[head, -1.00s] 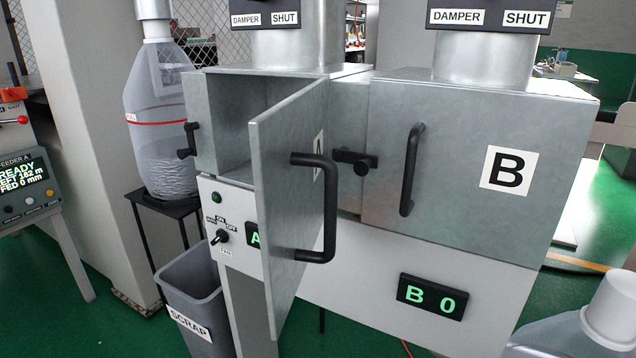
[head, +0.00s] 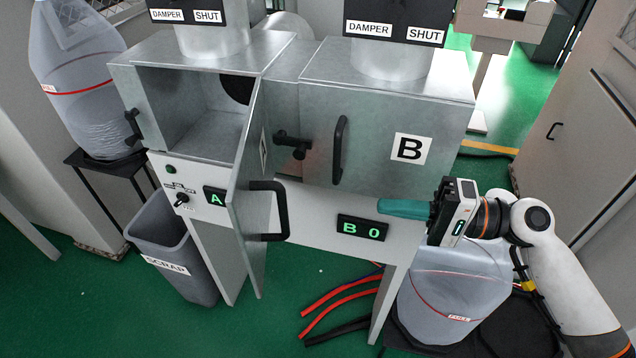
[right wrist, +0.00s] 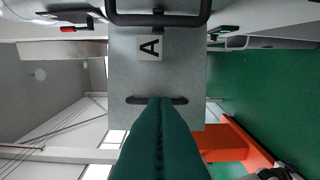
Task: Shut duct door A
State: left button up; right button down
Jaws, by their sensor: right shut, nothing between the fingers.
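Duct door A (head: 246,175) is a grey metal panel that stands open, swung out from the left box toward me. Its black bar handle (head: 277,211) is on the outer face. The open box A (head: 195,115) shows its inside to the left of the door. My right gripper (head: 380,207) is shut and empty, in front of box B, to the right of door A and apart from it. In the right wrist view, the shut teal fingers (right wrist: 160,115) point toward a grey panel with the A label (right wrist: 150,47). My left gripper is out of view.
Box B (head: 410,150) is shut, with a black handle (head: 341,150). A black latch (head: 293,141) sits between the boxes. A grey scrap bin (head: 175,250) stands below box A. A clear bottle (head: 450,290) is under my right arm. Red hoses (head: 340,300) lie on the floor.

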aim_at(274, 184)
jog(key=a+p, duration=0.6)
jog(key=a, duration=0.7)
jog(key=shift+r, duration=0.2)
jog(key=shift+a, duration=0.1)
